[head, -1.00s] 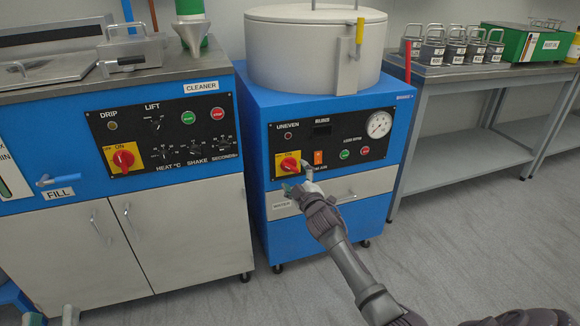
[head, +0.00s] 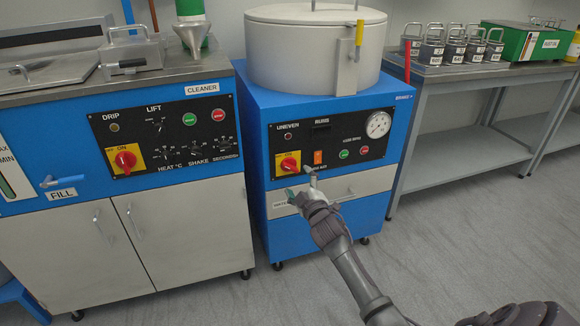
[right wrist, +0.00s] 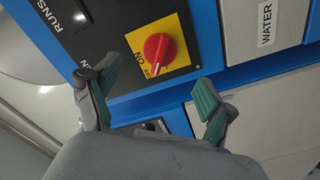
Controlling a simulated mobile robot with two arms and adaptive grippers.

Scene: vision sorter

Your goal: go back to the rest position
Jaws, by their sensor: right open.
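My right gripper (head: 302,190) is in front of the blue centrifuge-like machine (head: 360,210), just below its red knob (head: 289,164) on a yellow plate. In the right wrist view the gripper (right wrist: 155,100) has its two green-padded fingers spread wide with nothing between them. The red knob (right wrist: 160,49) shows beyond the fingers, apart from them. My left gripper is out of the head view now.
The blue cleaner machine (head: 120,190) stands at the left, with a red knob (head: 126,159) and a blue fill valve. A steel table (head: 460,72) at the right holds several labelled metal baskets and a green box (head: 530,42). The grey floor (head: 450,210) at the right is clear.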

